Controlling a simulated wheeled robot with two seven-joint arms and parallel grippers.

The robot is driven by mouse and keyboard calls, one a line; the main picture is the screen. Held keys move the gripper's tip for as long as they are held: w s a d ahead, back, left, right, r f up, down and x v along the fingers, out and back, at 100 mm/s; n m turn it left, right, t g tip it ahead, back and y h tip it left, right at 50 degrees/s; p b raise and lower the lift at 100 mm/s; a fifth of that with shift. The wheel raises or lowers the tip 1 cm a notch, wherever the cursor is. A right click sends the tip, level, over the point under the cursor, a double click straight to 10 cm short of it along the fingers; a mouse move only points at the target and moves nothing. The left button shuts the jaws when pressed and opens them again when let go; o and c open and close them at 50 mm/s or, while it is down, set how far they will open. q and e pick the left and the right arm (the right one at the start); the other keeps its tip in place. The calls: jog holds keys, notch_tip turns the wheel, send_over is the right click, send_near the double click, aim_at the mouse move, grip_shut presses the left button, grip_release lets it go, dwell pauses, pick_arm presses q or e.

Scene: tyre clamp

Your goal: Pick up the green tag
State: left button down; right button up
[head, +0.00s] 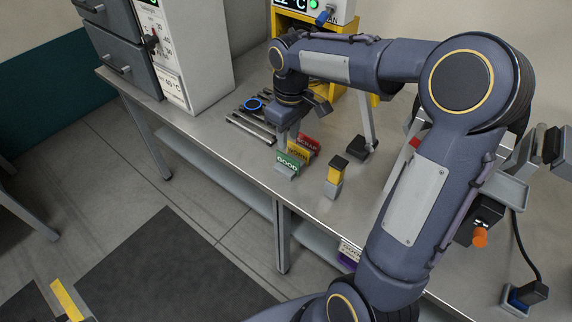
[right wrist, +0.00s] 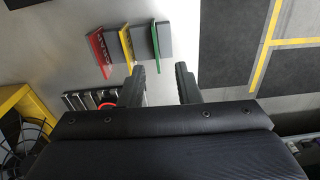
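The green tag (head: 288,161), lettered GOOD, stands upright at the front end of a short row of tags on the metal bench. It also shows in the right wrist view (right wrist: 155,46), edge-on beside a grey block. My right gripper (head: 289,138) hangs over the row in the head view. In the right wrist view its two fingers (right wrist: 162,88) are spread apart with nothing between them, and the green tag lies beyond the fingertips, clear of both. My left gripper is not in view.
A yellow tag (head: 298,150) and a red tag (head: 309,142) stand close behind the green one. A yellow-and-grey block (head: 336,178) stands to the right. A slotted rack (head: 252,120) with a blue ring lies to the left. The bench's front edge is near the tags.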

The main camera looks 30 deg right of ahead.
aim_at(288, 157)
jog(key=shift+w+d+f, duration=0.1)
jog(key=shift+w+f, duration=0.5)
jog(key=shift+w, duration=0.05)
jog(key=shift+f, duration=0.35)
jog(key=f, duration=0.7)
jog(key=shift+s, duration=0.25)
grip_shut()
